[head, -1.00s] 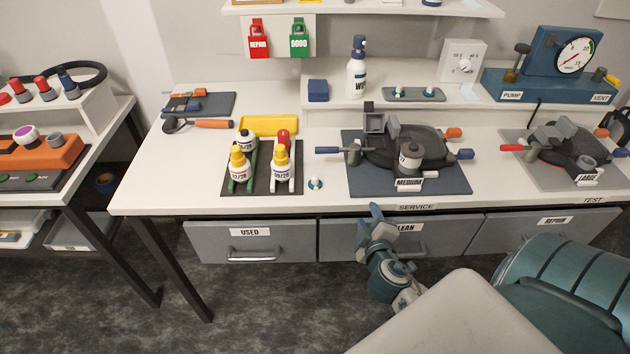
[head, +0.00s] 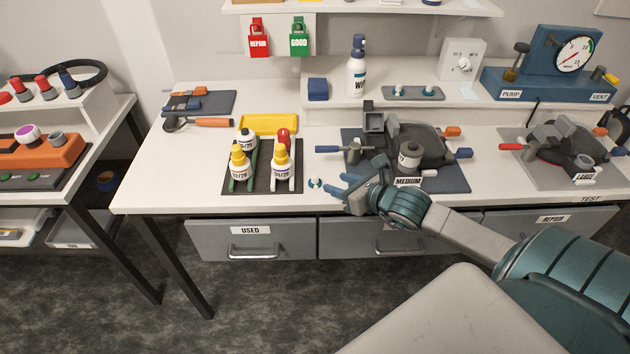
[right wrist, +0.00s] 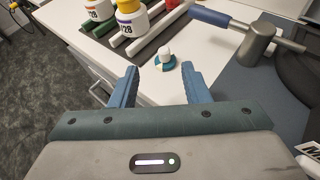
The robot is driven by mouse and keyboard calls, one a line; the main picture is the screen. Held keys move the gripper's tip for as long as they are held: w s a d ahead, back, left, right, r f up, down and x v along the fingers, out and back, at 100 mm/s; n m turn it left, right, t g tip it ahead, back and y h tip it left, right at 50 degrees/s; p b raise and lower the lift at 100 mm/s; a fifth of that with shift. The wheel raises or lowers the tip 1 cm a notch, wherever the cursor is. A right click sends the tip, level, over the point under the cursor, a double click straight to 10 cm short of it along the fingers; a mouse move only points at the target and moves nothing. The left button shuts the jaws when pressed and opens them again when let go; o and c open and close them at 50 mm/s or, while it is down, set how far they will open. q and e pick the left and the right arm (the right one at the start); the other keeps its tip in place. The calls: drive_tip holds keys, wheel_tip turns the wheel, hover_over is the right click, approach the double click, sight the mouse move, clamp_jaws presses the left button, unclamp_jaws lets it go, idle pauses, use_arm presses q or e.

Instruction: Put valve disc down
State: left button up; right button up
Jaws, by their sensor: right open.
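The valve disc (head: 315,183), a small teal disc with a white top, stands on the white bench near its front edge. It also shows in the right wrist view (right wrist: 164,60), just beyond the fingertips. My right gripper (head: 338,186) is open and empty, low over the front of the bench, to the right of the disc. In the right wrist view its two blue fingers (right wrist: 159,72) point toward the disc, with a gap between them; I cannot tell whether they touch it. My left gripper is not in view.
A dark rack (head: 262,186) with several bottles stands left of the disc. A fixture on a blue mat (head: 455,184) labelled MEDIUM is to the right, its blue handle (head: 328,149) reaching left. A tray (head: 413,97) with two similar small pieces is on the shelf.

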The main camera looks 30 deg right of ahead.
sight(317, 178)
drive_tip(key=shift+w+d+f, duration=0.15)
drive_tip(key=shift+w+d, duration=0.1)
drive_tip(key=shift+d, duration=0.05)
drive_tip(key=x, duration=0.4)
drive_tip(key=shift+w+f, duration=0.15)
drive_tip(key=shift+w, duration=0.25)
drive_tip(key=shift+f+p+x, duration=0.15)
drive_tip(key=shift+p+x, duration=0.15)
drive_tip(key=shift+x, duration=0.8)
drive_tip(key=shift+f+p+x, duration=0.15)
drive_tip(key=shift+p+x, duration=0.15)
drive_tip(key=shift+x, duration=0.8)
drive_tip(key=shift+w+a+f+h, duration=0.2)
drive_tip(key=shift+w+f+h, duration=0.1)
clamp_jaws()
